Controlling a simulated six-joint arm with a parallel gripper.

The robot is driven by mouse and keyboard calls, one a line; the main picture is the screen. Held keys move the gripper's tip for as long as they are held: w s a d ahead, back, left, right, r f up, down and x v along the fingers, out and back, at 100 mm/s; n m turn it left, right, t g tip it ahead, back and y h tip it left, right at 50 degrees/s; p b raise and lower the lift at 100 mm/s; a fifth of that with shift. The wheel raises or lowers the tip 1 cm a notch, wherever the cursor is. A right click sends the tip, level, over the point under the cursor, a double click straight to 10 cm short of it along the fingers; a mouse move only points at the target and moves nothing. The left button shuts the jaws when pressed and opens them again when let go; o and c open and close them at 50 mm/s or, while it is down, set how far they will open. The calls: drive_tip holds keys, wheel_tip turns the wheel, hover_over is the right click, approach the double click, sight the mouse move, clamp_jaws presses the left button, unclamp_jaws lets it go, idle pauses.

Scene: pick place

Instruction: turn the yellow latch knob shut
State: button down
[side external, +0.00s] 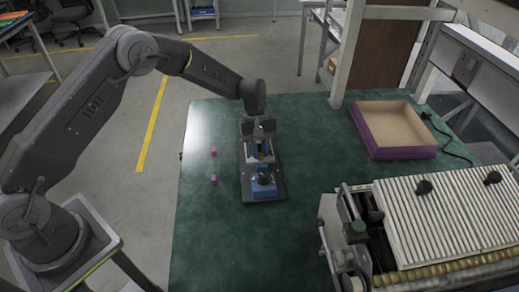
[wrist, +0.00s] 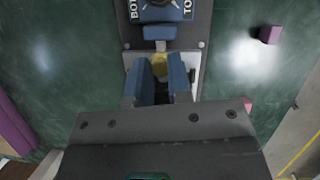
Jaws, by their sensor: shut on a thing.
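The yellow latch knob (wrist: 161,66) shows in the wrist view between the fingertips of my gripper (wrist: 161,73). My gripper is shut on the knob, and its fingers hide part of it. The knob belongs to a fixture on a dark base board (side external: 279,188) on the green table. In the side external view my gripper (side external: 260,147) points down over the far part of the board. The knob is too small and covered there to judge its angle. A blue block (side external: 264,191) with a dark round top sits on the near part of the board.
Two small pink-purple blocks (side external: 213,181) lie on the table left of the board. A purple-sided open tray (side external: 402,153) stands at the back right. A ribbed machine (side external: 440,220) fills the front right. The green table (side external: 215,245) is clear at the front left.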

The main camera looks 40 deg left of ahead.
drive_tip(key=shift+m, duration=0.6)
drive_tip(key=c, duration=1.3)
unclamp_jaws()
drive_tip(key=shift+c, duration=0.2)
drive_tip(key=shift+w+r, duration=0.1)
drive_tip(key=shift+r, duration=0.05)
drive_tip(key=v, duration=1.3)
drive_tip(key=shift+w+r, duration=0.25)
drive_tip(key=shift+r, duration=0.05)
drive_tip(key=shift+d, duration=0.1)
